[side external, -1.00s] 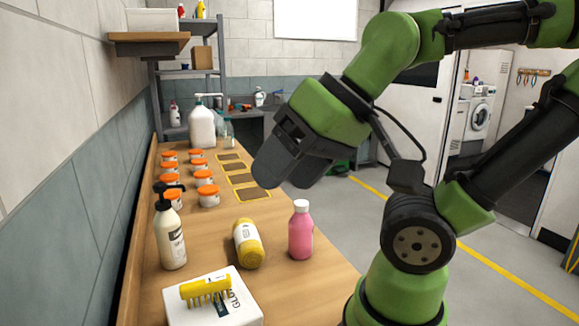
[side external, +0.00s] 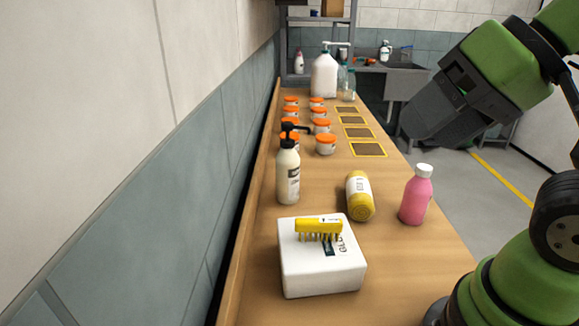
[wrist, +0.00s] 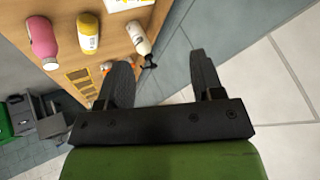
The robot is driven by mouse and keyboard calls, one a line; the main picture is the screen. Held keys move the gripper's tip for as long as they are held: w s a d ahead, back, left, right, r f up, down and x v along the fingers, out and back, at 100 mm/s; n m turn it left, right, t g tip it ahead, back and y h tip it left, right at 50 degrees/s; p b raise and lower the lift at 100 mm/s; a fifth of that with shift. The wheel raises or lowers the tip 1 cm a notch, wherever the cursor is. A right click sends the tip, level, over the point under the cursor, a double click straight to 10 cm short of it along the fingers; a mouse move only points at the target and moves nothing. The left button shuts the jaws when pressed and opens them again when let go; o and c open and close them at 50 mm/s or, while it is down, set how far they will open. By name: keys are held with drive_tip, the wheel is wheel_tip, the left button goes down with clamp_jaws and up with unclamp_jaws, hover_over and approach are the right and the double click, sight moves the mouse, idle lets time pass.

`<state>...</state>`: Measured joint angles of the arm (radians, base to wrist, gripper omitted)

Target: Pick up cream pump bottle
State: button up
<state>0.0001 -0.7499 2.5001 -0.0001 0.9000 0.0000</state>
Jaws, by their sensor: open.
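The cream pump bottle (side external: 288,177) stands upright on the wooden table, near its left edge by the wall. It has a cream body, a label and a black pump head. In the wrist view the bottle (wrist: 138,38) shows beyond my fingers, with its black pump towards me. My gripper (side external: 430,125) is raised, up and to the right of the bottle in the side view, clear of it. In the wrist view my gripper (wrist: 160,77) has its two dark fingers wide apart with nothing between them.
A white box (side external: 322,272) with a yellow comb (side external: 318,228) is in front. Several orange-lidded jars (side external: 325,144) sit close behind. The wall (side external: 190,180) runs along the left.

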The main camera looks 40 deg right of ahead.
drive_tip(key=shift+o, duration=0.4)
drive_tip(key=o, duration=0.5)
drive_tip(key=shift+r, duration=0.1)
